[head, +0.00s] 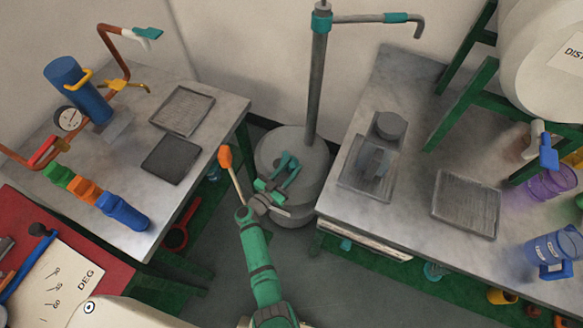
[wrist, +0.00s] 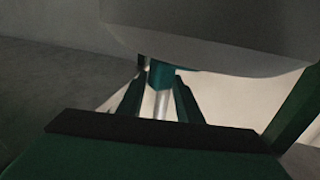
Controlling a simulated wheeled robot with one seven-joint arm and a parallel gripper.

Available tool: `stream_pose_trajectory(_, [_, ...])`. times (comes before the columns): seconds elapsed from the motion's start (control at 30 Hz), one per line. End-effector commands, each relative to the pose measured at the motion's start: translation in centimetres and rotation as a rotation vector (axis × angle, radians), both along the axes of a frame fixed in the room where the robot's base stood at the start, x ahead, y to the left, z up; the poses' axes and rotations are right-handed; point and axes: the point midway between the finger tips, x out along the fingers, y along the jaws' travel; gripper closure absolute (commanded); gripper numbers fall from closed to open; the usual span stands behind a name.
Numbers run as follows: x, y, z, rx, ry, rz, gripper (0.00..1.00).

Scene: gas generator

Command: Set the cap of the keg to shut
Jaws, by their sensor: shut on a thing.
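The keg, a squat grey round vessel (head: 273,152), stands on the floor between the two tables. My gripper (head: 287,170) is over its top, with its teal fingers closed on a part there. That part seems to be the keg's cap, but the fingers mostly hide it. In the wrist view two dark green fingers (wrist: 158,98) stand either side of a teal piece (wrist: 160,75) with a silver rod below it. A grey rounded body (wrist: 220,35) fills the top of that view. The cap's exact angle is not clear.
A grey pole (head: 315,90) with a teal-tipped spout rises behind the keg. An orange-tipped rod (head: 225,157) stands just left of my gripper.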

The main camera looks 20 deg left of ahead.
Motion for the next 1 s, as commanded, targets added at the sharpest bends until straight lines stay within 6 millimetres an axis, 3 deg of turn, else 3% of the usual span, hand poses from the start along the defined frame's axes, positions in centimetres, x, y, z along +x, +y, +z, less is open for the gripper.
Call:
stream_pose_trajectory(0.03, [0.3,1.5,0.5,0.005,-0.006,0.031,1.00])
stream_pose_trajectory(0.17, [0.3,1.5,0.6,0.005,-0.006,0.031,1.00])
stream_pose_trajectory(0.2, [0.3,1.5,0.6,0.005,-0.007,0.031,0.58])
stream_pose_trajectory(0.23, [0.3,1.5,0.6,0.004,-0.007,0.030,0.56])
stream_pose_trajectory(0.73, [0.2,0.7,0.5,0.003,-0.002,0.016,0.56])
stream_pose_trajectory(1.0, [-0.1,0.8,3.8,0.006,-0.005,0.020,0.56])
